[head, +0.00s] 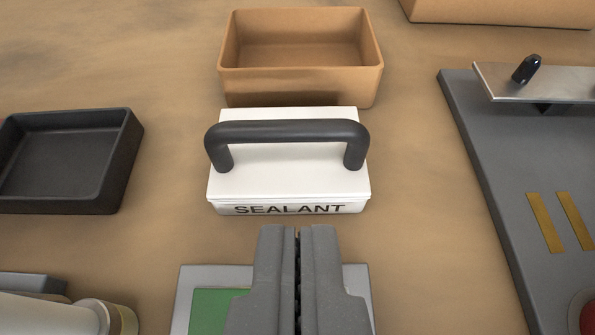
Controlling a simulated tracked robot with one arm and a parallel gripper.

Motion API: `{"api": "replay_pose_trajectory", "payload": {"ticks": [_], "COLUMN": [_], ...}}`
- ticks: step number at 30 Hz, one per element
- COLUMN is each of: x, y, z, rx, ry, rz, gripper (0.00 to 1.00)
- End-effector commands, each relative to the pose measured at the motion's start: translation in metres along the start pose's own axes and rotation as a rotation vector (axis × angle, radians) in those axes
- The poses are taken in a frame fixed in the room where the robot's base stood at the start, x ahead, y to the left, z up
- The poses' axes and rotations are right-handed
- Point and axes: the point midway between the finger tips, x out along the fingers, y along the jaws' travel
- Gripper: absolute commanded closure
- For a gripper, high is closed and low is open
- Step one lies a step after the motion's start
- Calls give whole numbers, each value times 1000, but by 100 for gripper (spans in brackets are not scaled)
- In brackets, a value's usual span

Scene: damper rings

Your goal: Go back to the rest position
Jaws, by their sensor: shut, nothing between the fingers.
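My gripper (298,232) is at the bottom middle of the head view. Its two grey fingers are shut with nothing between them. A white box (280,184) labelled SEALANT, with a dark arched handle (287,131), sits just beyond the fingertips in the picture. The gripper is not on the handle. Below, a grey-framed plate with a green area (213,308) is partly hidden by the fingers.
An empty tan bin (302,86) stands behind the white box. A black tray (122,160) is at left. A grey panel (490,175) with a metal plate, brass strips and a red part is at right. A cylindrical object (50,315) is at bottom left. Bare tabletop lies between them.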

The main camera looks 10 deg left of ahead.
Motion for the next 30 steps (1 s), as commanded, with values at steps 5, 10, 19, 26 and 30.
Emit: {"api": "replay_pose_trajectory", "payload": {"ticks": [5,10,19,26,30], "x": [-15,-60,-193,-310,-356], "y": [8,18,23,18,15], "z": [-69,-170,-316,-380,-394], "rx": [-6,-6,7,19,22], "ry": [52,111,208,268,286], "rz": [18,45,75,84,85], "gripper": [100,100,100,100,100]}}
